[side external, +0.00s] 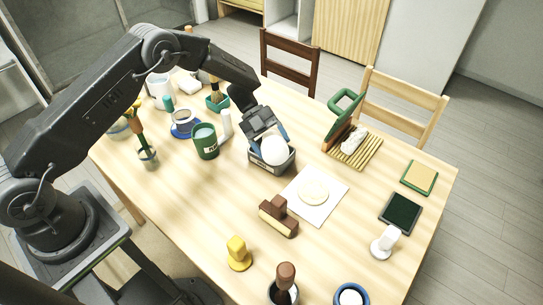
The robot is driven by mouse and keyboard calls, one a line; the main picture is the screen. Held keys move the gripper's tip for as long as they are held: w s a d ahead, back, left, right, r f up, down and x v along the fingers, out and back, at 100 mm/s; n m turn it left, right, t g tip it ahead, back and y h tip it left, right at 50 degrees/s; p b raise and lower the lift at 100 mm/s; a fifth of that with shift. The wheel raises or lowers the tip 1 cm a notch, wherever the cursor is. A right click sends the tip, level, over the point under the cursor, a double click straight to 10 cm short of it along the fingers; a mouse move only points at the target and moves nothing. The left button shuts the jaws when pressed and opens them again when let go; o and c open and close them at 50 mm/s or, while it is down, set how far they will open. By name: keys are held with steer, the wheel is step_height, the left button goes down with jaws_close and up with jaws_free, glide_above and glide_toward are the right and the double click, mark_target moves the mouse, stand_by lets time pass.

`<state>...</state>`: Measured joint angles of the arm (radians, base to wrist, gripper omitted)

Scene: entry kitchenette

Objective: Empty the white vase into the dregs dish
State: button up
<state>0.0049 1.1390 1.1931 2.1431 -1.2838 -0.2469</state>
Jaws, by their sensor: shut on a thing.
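My gripper (270,136) is shut on a rounded white object, which I take to be the white vase (275,151). The vase is over the dark grey, box-like dish (285,167), which has a pale label on its front; I take this to be the dregs dish. The vase looks tilted, and its mouth cannot be made out. Its lower part is hidden behind the dish's front wall, so I cannot tell whether it touches the dish. No pouring contents can be seen.
A green labelled cup (205,142) and a white cylinder (226,122) stand close left of the dish. A white sheet (323,212) with a pale disc and a brown block (278,217) lie in front. A slatted wooden rack (367,157) is at right.

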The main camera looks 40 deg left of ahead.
steer(key=shift+w+a+r, duration=0.1)
steer(key=shift+r, duration=0.05)
steer(key=shift+w+r+g+h, duration=0.1)
steer(key=shift+r+g+h, duration=0.05)
steer(key=shift+g+h, duration=0.3)
steer(key=shift+w+a+r+n+h, duration=0.1)
steer(key=shift+a+r+n+h, duration=0.05)
steer(key=shift+n+h, duration=0.25)
stand_by(1.4)
steer(key=shift+w+a+r+g+h, duration=0.1)
steer(key=shift+a+r+g+h, duration=0.05)
steer(key=shift+g+h, duration=0.2)
steer(key=shift+w+a+r+n+g+h, duration=0.25)
steer(key=shift+r+n+g+h, duration=0.15)
steer(key=shift+h, duration=0.3)
stand_by(1.6)
stand_by(1.3)
